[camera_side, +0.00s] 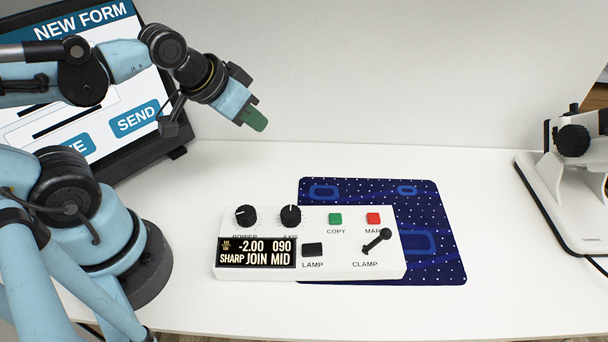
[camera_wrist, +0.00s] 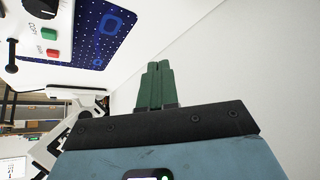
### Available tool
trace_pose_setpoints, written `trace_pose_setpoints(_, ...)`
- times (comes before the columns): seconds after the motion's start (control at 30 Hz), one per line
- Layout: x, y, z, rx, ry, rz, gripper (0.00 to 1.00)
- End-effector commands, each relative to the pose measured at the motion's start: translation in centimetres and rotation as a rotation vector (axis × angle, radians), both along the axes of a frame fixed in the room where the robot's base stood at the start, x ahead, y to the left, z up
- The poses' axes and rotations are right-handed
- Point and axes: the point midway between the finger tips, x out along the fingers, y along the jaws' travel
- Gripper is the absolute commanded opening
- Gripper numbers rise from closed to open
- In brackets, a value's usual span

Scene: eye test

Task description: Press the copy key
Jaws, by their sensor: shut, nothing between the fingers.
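The copy key (camera_side: 335,218) is a small green square button on the upper part of a white control panel (camera_side: 340,262). The label COPY is printed below it. It also shows at the upper left of the wrist view (camera_wrist: 48,33).
A red key (camera_side: 373,218), two black knobs (camera_side: 290,216), a black lamp key (camera_side: 312,250), a clamp lever (camera_side: 378,240) and a display (camera_side: 256,252) share the panel. A blue patterned mat (camera_side: 440,240) lies under it. A tilted screen (camera_side: 100,100) stands left; a white device (camera_side: 560,200) stands right.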

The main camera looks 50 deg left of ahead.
Motion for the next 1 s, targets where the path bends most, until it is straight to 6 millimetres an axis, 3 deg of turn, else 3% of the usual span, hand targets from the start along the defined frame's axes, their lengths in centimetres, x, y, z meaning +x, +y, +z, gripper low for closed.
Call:
trace_pose_setpoints(0.67, 0.1, -0.3, 0.0, -0.007, -0.003, 0.000, 0.00)
trace_pose_setpoints(0.83, 1.0, -3.2, 0.3, -0.089, -0.028, -0.003, 0.00)
trace_pose_setpoints(1.0, 2.0, -8.7, 0.7, -0.258, -0.051, 0.001, 0.00)
